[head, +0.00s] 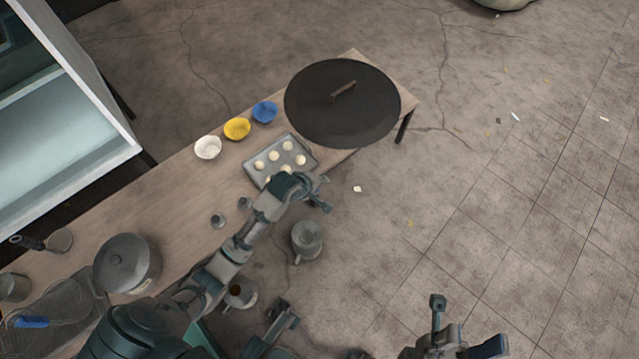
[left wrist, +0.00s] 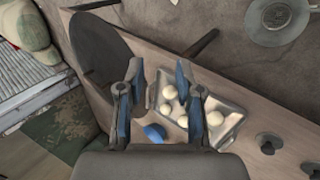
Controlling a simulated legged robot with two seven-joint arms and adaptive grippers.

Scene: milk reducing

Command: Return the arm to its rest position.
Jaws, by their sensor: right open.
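My left arm reaches in from the lower left over the table. Its gripper (head: 318,192) hangs at the near right edge of a grey baking tray (head: 252,176) with several pale round pieces (head: 273,156). In the left wrist view the left gripper (left wrist: 158,76) has its two fingers apart with nothing between them. The tray (left wrist: 236,112) shows behind and beside the fingers there. My right gripper (head: 465,325) is at the bottom right of the head view, its fingers apart and empty, over the floor.
A wooden table (head: 180,193) carries a large black lid (head: 330,115), white (head: 208,147), yellow (head: 237,128) and blue (head: 264,111) bowls, and a grey pot (head: 126,262). A grey lidded vessel (head: 307,239) lies right of my left arm. The floor at right is mostly open.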

